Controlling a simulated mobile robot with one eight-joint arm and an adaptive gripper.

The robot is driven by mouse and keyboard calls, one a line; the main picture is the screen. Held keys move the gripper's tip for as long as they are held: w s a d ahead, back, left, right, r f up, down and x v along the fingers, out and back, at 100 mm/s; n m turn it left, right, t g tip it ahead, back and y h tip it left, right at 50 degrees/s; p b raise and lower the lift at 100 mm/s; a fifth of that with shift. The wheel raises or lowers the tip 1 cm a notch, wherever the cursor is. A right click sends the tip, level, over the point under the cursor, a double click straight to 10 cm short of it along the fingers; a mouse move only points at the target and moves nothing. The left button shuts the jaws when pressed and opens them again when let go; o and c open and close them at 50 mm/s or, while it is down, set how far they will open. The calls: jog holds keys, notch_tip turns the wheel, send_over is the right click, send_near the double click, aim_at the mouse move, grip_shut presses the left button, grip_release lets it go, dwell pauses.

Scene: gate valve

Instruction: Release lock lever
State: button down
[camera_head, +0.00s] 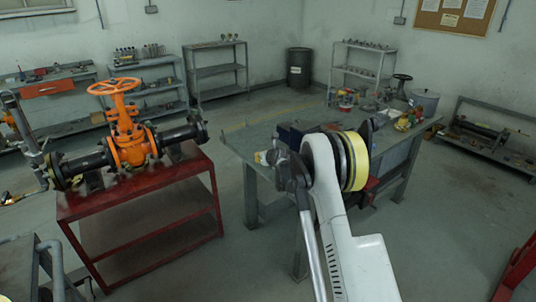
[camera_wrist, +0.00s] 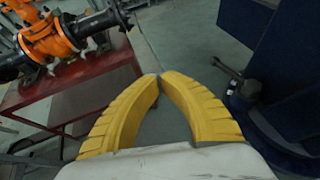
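An orange gate valve (camera_head: 128,135) with an orange handwheel (camera_head: 114,86) stands upright on a red metal table (camera_head: 135,205) at the left of the head view. Black flanged pipe ends (camera_head: 182,133) extend from both sides. The orange valve body also shows at the top left of the wrist view (camera_wrist: 48,38). I cannot make out a lock lever for certain in either view. My gripper (camera_wrist: 159,76) shows in the wrist view as two yellow ribbed fingers with their tips together and nothing between them. It is apart from the valve. My arm hides the gripper in the head view.
Shelves (camera_head: 217,72) and a dark barrel (camera_head: 299,67) line the back wall. Open floor lies between the red table and the workbench.

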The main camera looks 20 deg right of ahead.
jog(key=shift+s+a+r, duration=0.25)
jog(key=shift+a+r, duration=0.1)
jog(key=shift+a, duration=0.3)
jog(key=shift+s+a+r, duration=0.25)
jog(key=shift+a+r, duration=0.05)
jog(key=shift+a, duration=0.35)
jog(key=s+a+r+n+g, duration=0.1)
jog(key=s+a+r+n, duration=0.3)
jog(key=s+r+n, duration=0.25)
jog(key=s+a+r+n+g+y, duration=0.1)
jog(key=s+a+r+n, duration=0.4)
jog(key=s, duration=0.3)
jog(key=s+a+r+n+g, duration=0.1)
jog(key=s+a+r+n, duration=0.2)
jog(key=s+r+n, duration=0.35)
jog(key=s+a+f+n+g, duration=0.1)
jog(key=s+a+f+n, duration=0.1)
jog(key=s+n, duration=0.7)
jog(key=s+a+f+n+g, duration=0.1)
jog(key=s+n, duration=0.8)
jog(key=s, duration=1.5)
jog(key=shift+s+a+f+g+h, duration=0.2)
jog(key=shift+a+f+g+h, duration=0.1)
jog(key=shift+a+f, duration=0.45)
